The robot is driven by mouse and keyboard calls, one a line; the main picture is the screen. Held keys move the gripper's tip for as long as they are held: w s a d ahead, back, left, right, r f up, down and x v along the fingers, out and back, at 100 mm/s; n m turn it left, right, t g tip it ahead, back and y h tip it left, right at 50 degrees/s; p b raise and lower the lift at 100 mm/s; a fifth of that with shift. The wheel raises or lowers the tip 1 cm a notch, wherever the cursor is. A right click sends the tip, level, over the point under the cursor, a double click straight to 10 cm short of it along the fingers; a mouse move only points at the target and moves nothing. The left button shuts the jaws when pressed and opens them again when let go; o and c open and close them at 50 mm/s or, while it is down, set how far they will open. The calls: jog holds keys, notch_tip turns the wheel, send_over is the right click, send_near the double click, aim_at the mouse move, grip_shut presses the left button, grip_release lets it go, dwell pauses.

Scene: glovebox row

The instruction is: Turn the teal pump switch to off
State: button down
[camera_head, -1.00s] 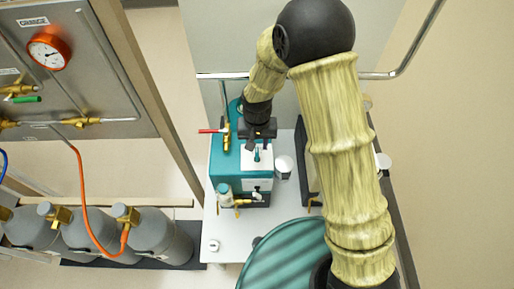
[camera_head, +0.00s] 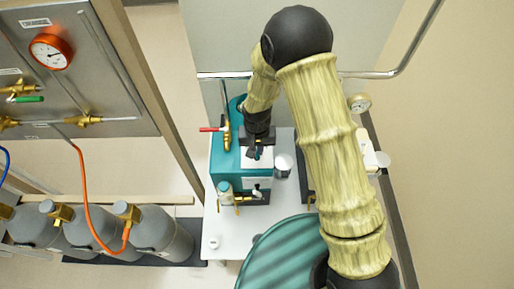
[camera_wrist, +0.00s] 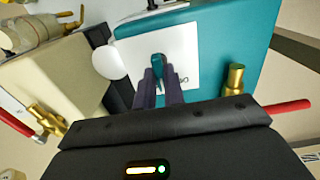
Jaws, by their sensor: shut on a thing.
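The teal pump (camera_head: 226,163) stands on a white surface below my arm in the head view. Its body also shows in the wrist view (camera_wrist: 235,40), with a white plate (camera_wrist: 185,45) on its face. A small teal switch (camera_wrist: 158,66) sits on that plate. My gripper (camera_wrist: 160,80) has its two dark fingers on either side of the switch and is shut on it. In the head view, my gripper (camera_head: 257,150) is over the white plate, and the switch is largely hidden there.
A red-handled brass valve (camera_head: 225,130) rises beside the pump; its red handle (camera_wrist: 288,106) is close to my gripper's right side. A white cylinder (camera_head: 284,165) stands right of the pump. Gas cylinders (camera_head: 150,235) and a gauge panel (camera_head: 75,85) are at left.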

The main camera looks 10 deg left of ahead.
jog(key=shift+n, duration=0.3)
jog(key=shift+n+b, duration=0.7)
jog(key=shift+n, duration=0.5)
jog(key=shift+n+b, duration=0.35)
jog(key=shift+n, duration=1.05)
jog(key=c, duration=1.5)
grip_release()
jog(key=shift+r, duration=0.15)
notch_tip(320, 180, up, 17)
jog(key=b, duration=0.3)
jog(key=shift+r, duration=0.1)
